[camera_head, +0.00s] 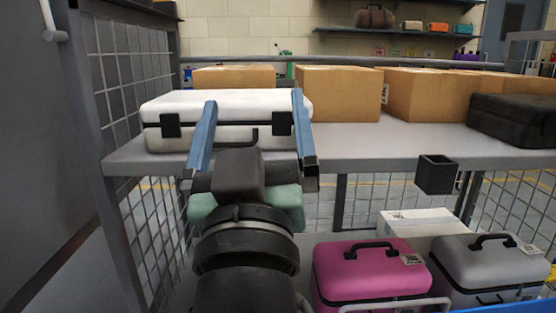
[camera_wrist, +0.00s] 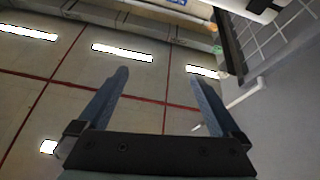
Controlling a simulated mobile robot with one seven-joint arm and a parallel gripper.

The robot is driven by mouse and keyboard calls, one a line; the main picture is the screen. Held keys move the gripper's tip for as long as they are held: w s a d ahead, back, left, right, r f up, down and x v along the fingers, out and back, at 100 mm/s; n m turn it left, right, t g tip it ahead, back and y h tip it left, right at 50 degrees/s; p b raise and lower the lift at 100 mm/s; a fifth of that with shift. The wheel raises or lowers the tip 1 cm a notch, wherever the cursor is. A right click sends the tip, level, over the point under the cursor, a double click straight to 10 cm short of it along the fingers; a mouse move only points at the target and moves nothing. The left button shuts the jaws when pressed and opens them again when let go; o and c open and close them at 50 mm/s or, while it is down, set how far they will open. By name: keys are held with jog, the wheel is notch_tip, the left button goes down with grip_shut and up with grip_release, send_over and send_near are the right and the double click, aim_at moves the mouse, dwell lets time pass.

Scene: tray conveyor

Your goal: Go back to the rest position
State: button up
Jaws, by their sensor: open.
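My gripper (camera_head: 252,122) is raised in front of the grey conveyor shelf, its two blue fingers spread wide apart. Behind the fingers a white case (camera_head: 226,103) with black latches and a black handle lies on the shelf. The fingers overlap it in the head view; I cannot tell whether they touch it there. In the wrist view the gripper (camera_wrist: 157,80) shows nothing between its fingers, only the ceiling with its lights and red lines beyond.
Cardboard boxes (camera_head: 338,92) and a black case (camera_head: 512,119) stand on the grey shelf (camera_head: 370,137). A pink case (camera_head: 368,272), a grey case (camera_head: 488,264) and a white box (camera_head: 428,222) sit lower right. A mesh side panel (camera_head: 118,80) rises at left.

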jog(key=s+d+r+m+t, duration=0.2)
jog(key=s+d+r+t, duration=0.15)
jog(key=s+r, duration=0.65)
notch_tip(320, 180, up, 37)
jog(key=a+p, duration=0.1)
jog(key=p, duration=3.7)
jog(key=shift+w+r+h, duration=0.2)
jog(key=shift+w+h, duration=0.15)
jog(key=shift+h, duration=0.05)
